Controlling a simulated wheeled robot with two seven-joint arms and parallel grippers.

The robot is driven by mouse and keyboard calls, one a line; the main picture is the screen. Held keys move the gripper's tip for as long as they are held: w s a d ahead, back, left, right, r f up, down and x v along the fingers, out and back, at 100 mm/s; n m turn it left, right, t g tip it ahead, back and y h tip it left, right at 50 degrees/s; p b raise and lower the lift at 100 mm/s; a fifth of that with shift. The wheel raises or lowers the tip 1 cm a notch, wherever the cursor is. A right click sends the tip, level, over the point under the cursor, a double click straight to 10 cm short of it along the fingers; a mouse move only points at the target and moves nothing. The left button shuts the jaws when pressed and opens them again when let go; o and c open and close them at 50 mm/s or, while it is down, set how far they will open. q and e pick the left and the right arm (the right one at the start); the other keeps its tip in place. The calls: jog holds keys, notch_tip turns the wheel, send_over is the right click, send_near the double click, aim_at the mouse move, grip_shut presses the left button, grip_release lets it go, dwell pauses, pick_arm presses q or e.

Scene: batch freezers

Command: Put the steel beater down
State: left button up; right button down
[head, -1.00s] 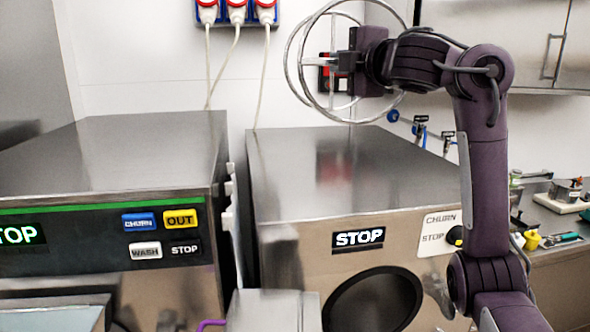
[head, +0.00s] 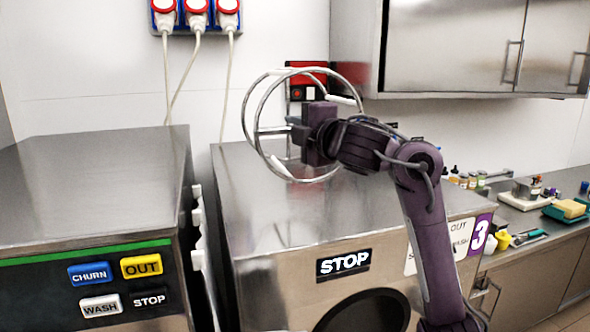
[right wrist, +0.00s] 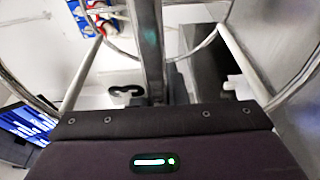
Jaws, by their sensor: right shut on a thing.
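The steel beater (head: 254,112) is a cage of large round hoops joined by bars. My right gripper (head: 292,131) is shut on it and holds it over the steel top of the right-hand freezer (head: 262,215). I cannot tell whether its lower hoop touches that top. In the right wrist view the beater's hoops and bars (right wrist: 150,45) fill the space beyond the gripper body, and the fingertips are hard to make out. My left gripper is not in view.
Another freezer (head: 90,185) stands at the left, with a narrow gap between the two. A wall cabinet (head: 450,45) hangs at the upper right. The counter (head: 525,225) at the right holds bottles, a scale-like device and a sponge (head: 571,208). Much of the freezer top is bare.

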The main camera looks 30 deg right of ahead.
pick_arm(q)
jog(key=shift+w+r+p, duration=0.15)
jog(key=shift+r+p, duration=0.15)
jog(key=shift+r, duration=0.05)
pick_arm(e)
notch_tip(320, 180, down, 9)
jog(key=shift+s, duration=0.15)
jog(key=shift+r, duration=0.1)
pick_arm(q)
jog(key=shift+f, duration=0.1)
pick_arm(e)
jog(key=shift+f, duration=0.25)
jog(key=c, duration=1.5)
grip_release()
jog(key=shift+o, duration=0.2)
